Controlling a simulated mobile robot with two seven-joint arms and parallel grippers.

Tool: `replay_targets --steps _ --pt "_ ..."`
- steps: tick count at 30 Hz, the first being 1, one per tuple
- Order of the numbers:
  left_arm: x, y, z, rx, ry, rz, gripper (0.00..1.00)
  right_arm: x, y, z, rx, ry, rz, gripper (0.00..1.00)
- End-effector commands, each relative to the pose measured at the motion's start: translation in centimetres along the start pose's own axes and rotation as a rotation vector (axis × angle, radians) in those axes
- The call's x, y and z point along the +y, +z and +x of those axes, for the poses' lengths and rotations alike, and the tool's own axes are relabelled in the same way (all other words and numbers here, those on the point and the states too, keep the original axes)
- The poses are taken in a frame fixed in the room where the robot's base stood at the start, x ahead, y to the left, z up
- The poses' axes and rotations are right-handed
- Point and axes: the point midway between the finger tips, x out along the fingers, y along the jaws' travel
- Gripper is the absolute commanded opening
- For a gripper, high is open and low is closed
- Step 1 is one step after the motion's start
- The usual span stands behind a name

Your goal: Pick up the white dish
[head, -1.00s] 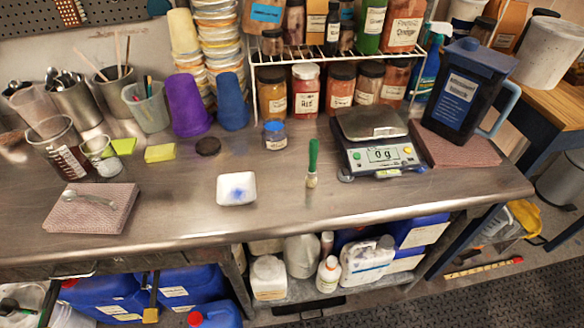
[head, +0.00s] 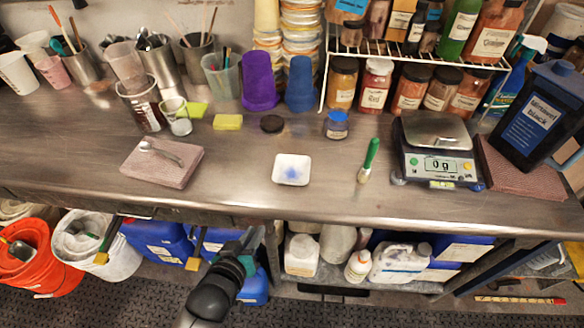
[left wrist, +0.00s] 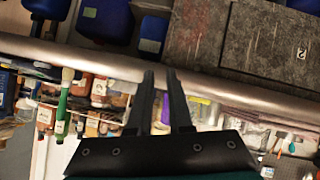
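The white dish (head: 291,169), a small square one with blue powder in it, sits on the steel bench near its front edge in the head view. My left gripper (head: 248,243) is in front of and below the bench edge, to the left of the dish and apart from it. The left wrist view shows its two black fingers (left wrist: 160,74) with a gap between them and nothing held. I cannot make out the dish in the left wrist view. My right gripper is in neither view.
A green-handled brush (head: 369,160) and a scale (head: 436,150) stand right of the dish. A pink cloth (head: 161,166) with a spoon lies left. Bench around the dish is clear; containers fill the space beneath.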

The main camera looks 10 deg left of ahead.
Motion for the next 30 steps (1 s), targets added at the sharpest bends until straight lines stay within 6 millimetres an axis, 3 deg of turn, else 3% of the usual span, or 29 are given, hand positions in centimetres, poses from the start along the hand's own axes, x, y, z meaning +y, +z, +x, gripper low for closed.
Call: replay_targets --steps 1,3,7,13,24,30 --pt "0.9 -2.4 -0.7 0.043 0.016 -0.018 0.18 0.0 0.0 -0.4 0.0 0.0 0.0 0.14" --pt "1.8 -4.8 -1.4 0.091 0.034 -0.041 0.18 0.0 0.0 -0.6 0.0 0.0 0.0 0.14" --pt "2.8 -7.4 -2.4 0.143 0.056 -0.068 0.18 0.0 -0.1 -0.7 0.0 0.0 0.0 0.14" --pt "3.1 -8.4 -1.3 0.16 0.063 -0.076 0.18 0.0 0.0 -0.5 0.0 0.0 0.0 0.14" --pt "3.4 -9.2 4.6 0.159 0.063 -0.074 0.18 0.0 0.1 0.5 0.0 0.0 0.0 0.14" --pt "3.5 -9.6 6.8 0.158 0.062 -0.076 0.18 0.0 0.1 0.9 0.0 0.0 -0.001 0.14"
